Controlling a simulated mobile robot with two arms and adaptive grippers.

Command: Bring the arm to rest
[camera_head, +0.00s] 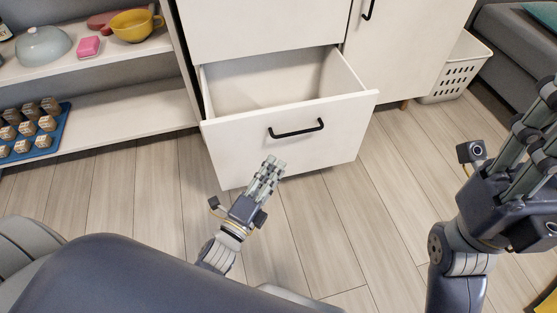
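My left gripper (274,164) is in front of the white drawer (230,150), at the lower edge of its front panel in the picture. I see no object between its fingers. The fingers look close together, but the viewing angle hides the gap. My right gripper (543,112) is raised at the right edge, away from the furniture. Its fingers point up and are partly cut off by the frame, so its opening is unclear. The drawer is pulled out and looks empty inside. Its black handle (296,130) is free of both grippers.
An open shelf (130,113) at left holds a yellow cup (136,25), a pink block (88,46), a domed bowl (42,46) and a blue tray (62,141) with several small items. A white basket (455,75) stands at right. Wood floor (340,225) lies clear between my arms.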

